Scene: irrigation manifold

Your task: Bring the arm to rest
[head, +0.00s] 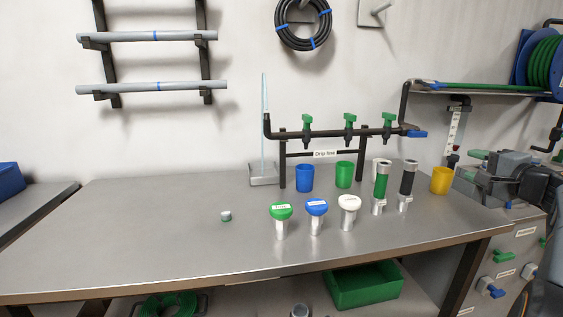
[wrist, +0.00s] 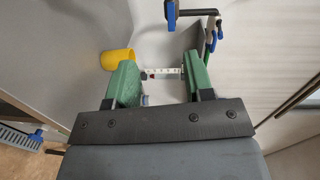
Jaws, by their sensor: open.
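My gripper (wrist: 159,75) shows in the wrist view with its two green fingers spread apart and nothing between them that it holds. A white marked strip on the wall shows beyond the gap between the fingers. A yellow cup (wrist: 117,60) appears just past the left finger, apart from it as far as I can tell.
The metal workbench (head: 150,230) has clear room at left. It bears a manifold with green valves (head: 348,121), blue (head: 305,178), green (head: 344,175) and yellow (head: 440,180) cups, several capped fittings and a small grey piece (head: 226,215).

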